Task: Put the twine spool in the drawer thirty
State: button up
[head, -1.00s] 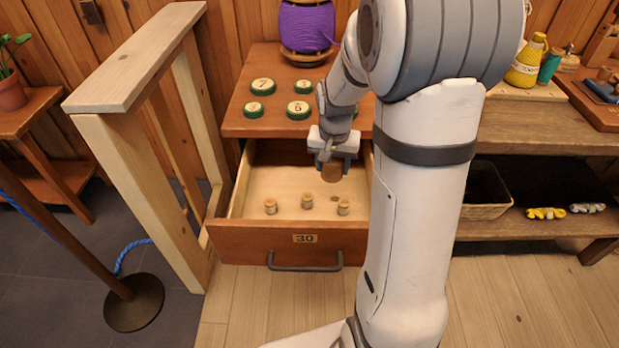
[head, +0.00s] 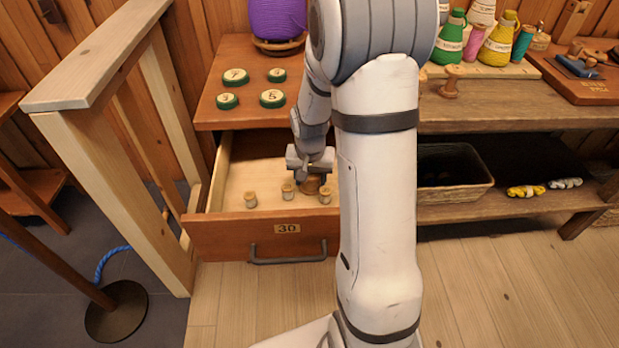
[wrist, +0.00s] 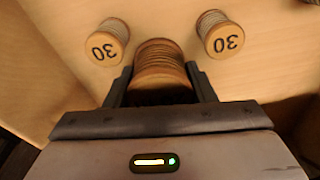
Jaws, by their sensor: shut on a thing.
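The twine spool (head: 312,184), brown with wound twine, is held inside the open drawer thirty (head: 215,238), low over its pale floor. My gripper (head: 309,176) is shut on it. In the wrist view the spool (wrist: 160,62) sits between the two dark fingers, and its lower part is hidden by my gripper. Whether the spool touches the drawer floor I cannot tell. Small spools stand near the drawer's front: a left one (head: 250,199), a middle one (head: 288,191) and a right one (head: 325,195). Two marked 30 flank the held spool in the wrist view.
Green-rimmed number discs (head: 236,77) and a purple spool (head: 277,20) are on the cabinet top above the drawer. A wooden frame (head: 110,80) stands close at left. A bench with cones and a basket (head: 455,172) is at right. The drawer's left rear floor is clear.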

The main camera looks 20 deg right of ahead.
aim_at(310, 175)
jog(key=o, duration=1)
jog(key=r+p, duration=0.1)
jog(key=r, duration=0.3)
jog(key=s+r+p, duration=0.1)
jog(key=r, duration=0.3)
jog(key=r+p, duration=0.1)
jog(key=r, duration=0.3)
jog(key=shift+s+a+p, duration=0.15)
jog(key=shift+a+p, duration=0.15)
jog(key=shift+a, duration=0.05)
jog(key=s+a+r+n, duration=0.3)
jog(key=s, duration=0.5)
jog(key=s+a+r+n, duration=0.2)
jog(key=s+a+r, duration=0.1)
jog(key=s, duration=0.6)
jog(key=shift+s+a+n+y, duration=0.3)
jog(key=shift+a+n, duration=0.1)
jog(key=shift+a, duration=0.25)
jog(key=shift+r, duration=0.15)
